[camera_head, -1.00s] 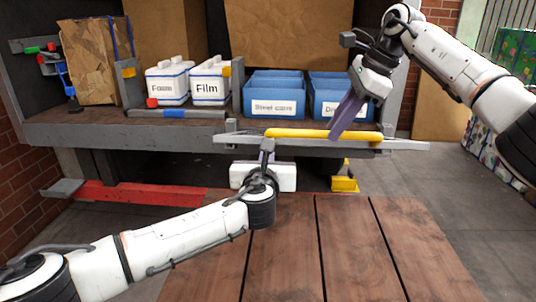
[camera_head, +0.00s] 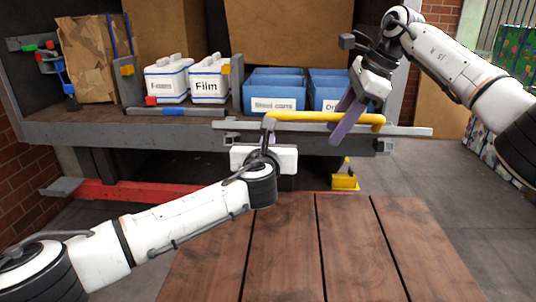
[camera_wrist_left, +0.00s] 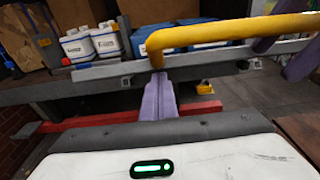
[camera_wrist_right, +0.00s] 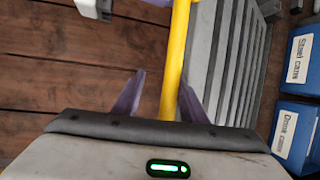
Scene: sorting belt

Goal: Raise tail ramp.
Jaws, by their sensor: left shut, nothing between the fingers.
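The tail ramp shows as a grey rail (camera_head: 410,131) with a yellow bar handle (camera_head: 310,117) along it, at the vehicle's rear edge. In the right wrist view, the ramp's slatted grey plate (camera_wrist_right: 237,60) lies beside the yellow bar (camera_wrist_right: 178,50). My right gripper (camera_head: 348,120) is at the bar's right part. Its purple fingers (camera_wrist_right: 160,90) stand apart on either side of the bar, with gaps showing. My left gripper (camera_head: 268,140) is near the bar's left end, mostly hidden by its wrist. In the left wrist view its fingers (camera_wrist_left: 158,95) are together and empty, just below the bar end.
A red beam (camera_head: 135,190) and a yellow block (camera_head: 345,180) lie below. A wooden surface (camera_head: 290,260) fills the front.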

